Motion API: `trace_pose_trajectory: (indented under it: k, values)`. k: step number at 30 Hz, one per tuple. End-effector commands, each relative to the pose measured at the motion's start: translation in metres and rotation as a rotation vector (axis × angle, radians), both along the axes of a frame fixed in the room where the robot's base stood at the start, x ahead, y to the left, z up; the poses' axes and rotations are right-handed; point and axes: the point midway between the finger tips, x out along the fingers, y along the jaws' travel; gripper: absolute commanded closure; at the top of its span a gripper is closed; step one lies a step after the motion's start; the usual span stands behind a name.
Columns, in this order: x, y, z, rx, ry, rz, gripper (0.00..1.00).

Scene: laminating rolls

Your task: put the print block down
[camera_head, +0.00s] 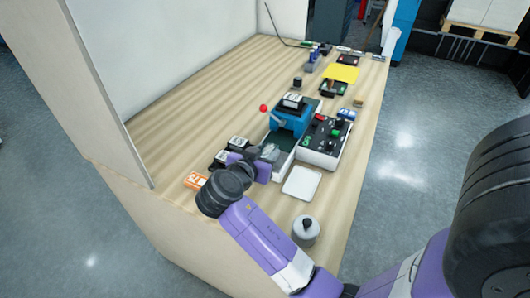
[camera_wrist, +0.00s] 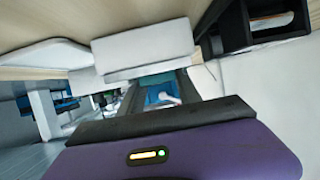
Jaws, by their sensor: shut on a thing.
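My gripper (camera_head: 266,161) is at the near end of the blue press (camera_head: 290,119), above its white base. It is shut on a small greyish thing, which I take to be the print block (camera_head: 270,152). The block is mostly hidden by my fingers, and I cannot tell whether it touches the green bed below. The wrist view looks upside down along the dark fingers (camera_wrist: 160,100). It shows the white front of the base (camera_wrist: 145,48) and the blue press (camera_wrist: 158,95) beyond; the held block is not clear there.
A white tray (camera_head: 301,183) and a grey round container (camera_head: 306,230) are at the right. A control box (camera_head: 325,135) adjoins the press. The table's left half is bare.

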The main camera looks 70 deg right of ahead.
Motion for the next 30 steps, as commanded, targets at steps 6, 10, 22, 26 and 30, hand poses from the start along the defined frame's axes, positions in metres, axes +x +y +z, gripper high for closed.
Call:
trace_pose_trajectory:
  k: [6, 10, 22, 26, 30]
  values:
    - [0.0, 0.0, 0.0, 0.0, 0.0, 0.0, 0.38]
    - [0.0, 0.0, 0.0, 0.0, 0.0, 0.0, 0.38]
    - [0.002, 0.029, 0.009, -0.001, -0.003, 0.005, 0.38]
    - [0.001, 0.049, 0.018, -0.001, -0.004, 0.004, 0.38]
    - [0.001, 0.064, 0.027, -0.001, -0.002, 0.002, 0.38]
